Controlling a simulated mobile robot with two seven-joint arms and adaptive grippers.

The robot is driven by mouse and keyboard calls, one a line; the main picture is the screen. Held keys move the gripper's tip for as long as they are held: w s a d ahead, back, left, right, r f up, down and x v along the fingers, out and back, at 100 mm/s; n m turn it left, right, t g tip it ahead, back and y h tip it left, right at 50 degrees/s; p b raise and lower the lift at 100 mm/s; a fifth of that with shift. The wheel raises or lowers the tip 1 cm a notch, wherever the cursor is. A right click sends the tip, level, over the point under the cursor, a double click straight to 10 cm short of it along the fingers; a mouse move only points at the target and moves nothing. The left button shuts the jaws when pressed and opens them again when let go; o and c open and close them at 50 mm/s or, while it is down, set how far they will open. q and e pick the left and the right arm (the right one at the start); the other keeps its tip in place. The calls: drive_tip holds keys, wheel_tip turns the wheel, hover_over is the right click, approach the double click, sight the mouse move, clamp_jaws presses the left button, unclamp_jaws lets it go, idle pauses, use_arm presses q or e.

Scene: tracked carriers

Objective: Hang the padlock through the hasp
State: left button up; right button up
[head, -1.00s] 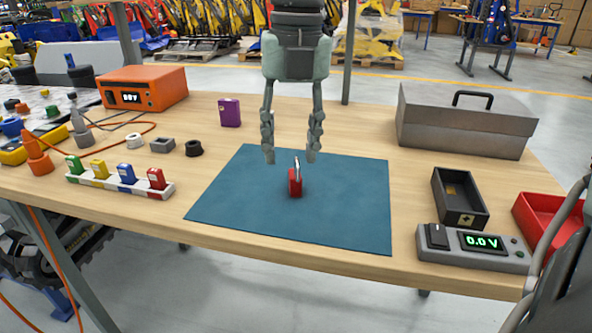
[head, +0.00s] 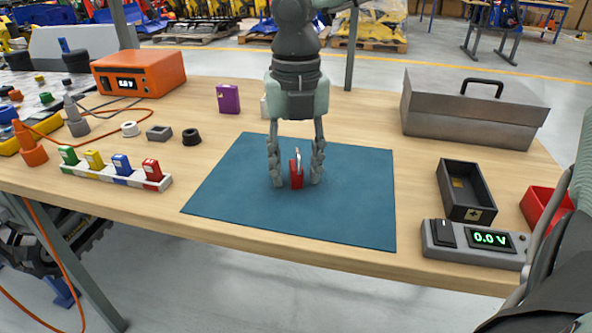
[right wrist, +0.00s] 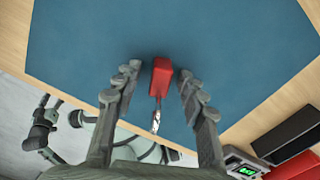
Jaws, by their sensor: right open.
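The padlock (head: 297,176) has a red body and a pale metal shackle, and stands on the blue mat (head: 235,190) with the shackle up. My right gripper (head: 296,182) points down over it, with its open fingers on either side of the padlock. In the right wrist view the red body (right wrist: 161,70) sits between the fingertips, with a gap on both sides. The shackle (right wrist: 156,121) points back toward the palm there. I cannot make out the hasp in these frames. My left gripper is not in view.
A white rack (head: 112,178) of several coloured blocks lies left of the mat. A black bin (head: 462,204), a meter (head: 440,252) and a red tray (head: 536,203) stand to the right. A grey toolbox (head: 450,113) is at the back right. The mat around the padlock is clear.

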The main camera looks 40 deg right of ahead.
clamp_jaws()
drive_tip(key=shift+r, duration=0.1)
idle(0.3)
